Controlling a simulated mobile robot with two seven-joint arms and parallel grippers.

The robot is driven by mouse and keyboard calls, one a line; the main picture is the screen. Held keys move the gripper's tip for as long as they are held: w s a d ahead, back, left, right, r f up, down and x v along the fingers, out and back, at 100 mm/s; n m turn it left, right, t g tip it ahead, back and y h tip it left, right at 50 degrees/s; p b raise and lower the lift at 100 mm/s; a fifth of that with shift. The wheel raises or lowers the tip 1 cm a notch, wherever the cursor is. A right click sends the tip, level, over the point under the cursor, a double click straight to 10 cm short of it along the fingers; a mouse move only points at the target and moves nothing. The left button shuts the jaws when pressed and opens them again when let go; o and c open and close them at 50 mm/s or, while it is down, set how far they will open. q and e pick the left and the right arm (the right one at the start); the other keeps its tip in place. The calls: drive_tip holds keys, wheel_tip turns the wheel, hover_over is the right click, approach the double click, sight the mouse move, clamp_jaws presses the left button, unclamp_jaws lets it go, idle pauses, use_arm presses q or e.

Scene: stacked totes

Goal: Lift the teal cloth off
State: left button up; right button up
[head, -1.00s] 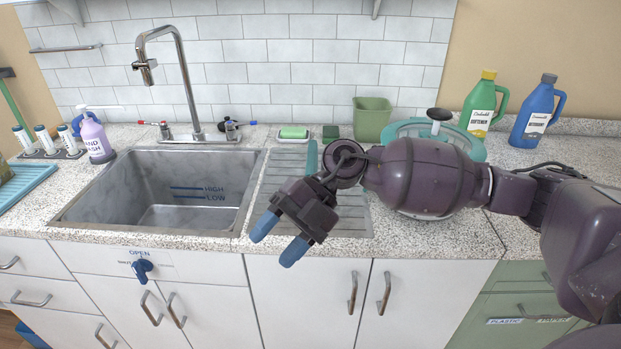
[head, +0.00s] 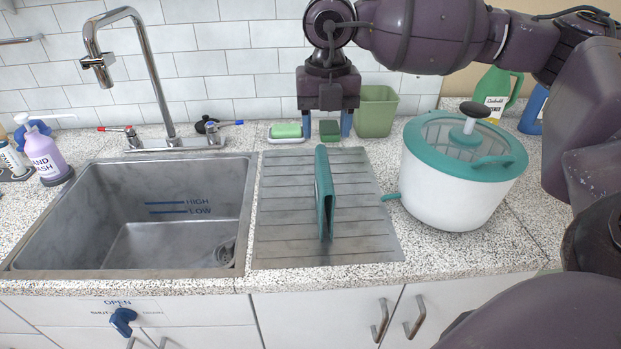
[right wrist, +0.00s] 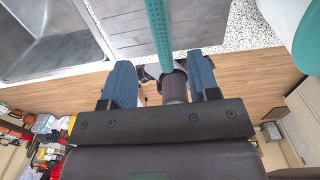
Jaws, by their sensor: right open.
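The teal cloth (head: 325,200) stands as a narrow upright fold on the grey ribbed drainboard (head: 285,230), right of the sink. Its lower near end looks open between two layers; what holds it up is hidden. My right gripper (head: 327,130) points down above and behind the cloth's top edge, open and empty. In the right wrist view the cloth (right wrist: 158,35) runs as a thin strip toward the gap between the fingers of my right gripper (right wrist: 163,85). How far the fingertips are above it I cannot tell. My left gripper is not in view.
The sink (head: 130,255) with its tall tap (head: 150,80) is left. A white tub with a teal lid (head: 455,185) stands close on the right. A soap dish with a green sponge (head: 287,132) and a green bin (head: 376,112) stand behind. The drainboard beside the cloth is clear.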

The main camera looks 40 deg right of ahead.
sight(325, 166)
drive_tip(key=f, duration=0.5)
drive_tip(key=shift+s+b, duration=0.25)
drive_tip(key=shift+b, duration=0.15)
drive_tip(key=shift+a+f+b, duration=0.15)
drive_tip(key=shift+f+b, duration=0.3)
drive_tip(key=shift+f, duration=2.45)
drive_tip(key=shift+r, duration=0.1)
clamp_jaws()
